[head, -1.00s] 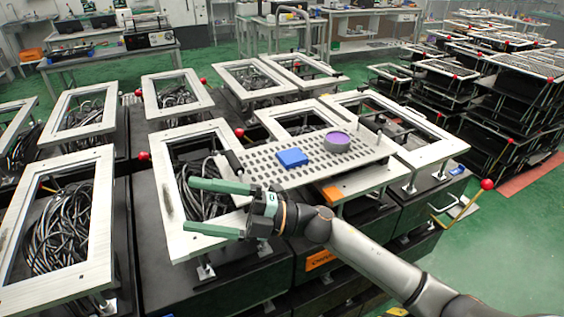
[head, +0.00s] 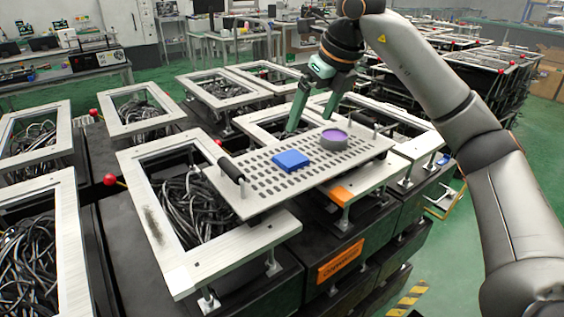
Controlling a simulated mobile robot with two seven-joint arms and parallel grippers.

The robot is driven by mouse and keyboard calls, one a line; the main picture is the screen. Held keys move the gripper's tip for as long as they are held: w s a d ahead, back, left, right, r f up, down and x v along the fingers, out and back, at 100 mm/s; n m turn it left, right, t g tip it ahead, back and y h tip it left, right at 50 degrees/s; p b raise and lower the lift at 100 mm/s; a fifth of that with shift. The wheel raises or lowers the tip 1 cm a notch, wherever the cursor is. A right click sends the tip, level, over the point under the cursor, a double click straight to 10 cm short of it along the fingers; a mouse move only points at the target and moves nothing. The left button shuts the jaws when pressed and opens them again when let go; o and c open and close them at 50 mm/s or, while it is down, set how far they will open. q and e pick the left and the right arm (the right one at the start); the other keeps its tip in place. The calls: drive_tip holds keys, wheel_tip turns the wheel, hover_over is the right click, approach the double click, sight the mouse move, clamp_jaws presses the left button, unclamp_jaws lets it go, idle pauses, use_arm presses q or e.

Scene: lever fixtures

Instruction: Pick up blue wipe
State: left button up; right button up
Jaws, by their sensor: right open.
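The blue wipe (head: 291,160) is a small folded blue square lying flat on the perforated metal plate (head: 262,187). My right gripper (head: 308,124) comes down from above, with its green fingers spread and pointing down. It is open and empty, and in the picture its fingertips are above and around the far side of the wipe. I cannot tell how high the fingertips are over the plate. My left gripper is not in view.
A grey round piece with a purple top (head: 334,139) sits on the plate just right of the wipe. Metal frames with black cables (head: 183,205) surround the plate. Red-knobbed levers (head: 109,180) stick out at the left.

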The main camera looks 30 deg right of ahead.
approach(293, 159)
drive_tip(key=shift+w+d+f+b, duration=0.1)
drive_tip(key=shift+w+f+b, duration=0.1)
drive_tip(key=shift+f, duration=0.35)
drive_tip(key=shift+w+d+f+b, duration=0.1)
drive_tip(key=shift+d+f+b, duration=0.05)
drive_tip(key=shift+f, duration=0.45)
drive_tip(key=shift+a+x, duration=0.1)
drive_tip(key=shift+x, duration=1.25)
drive_tip(key=shift+a+x, duration=0.15)
drive_tip(key=shift+x, duration=1.25)
drive_tip(key=shift+c, duration=0.2)
drive_tip(key=c, duration=1.1)
drive_tip(key=shift+r, duration=0.2)
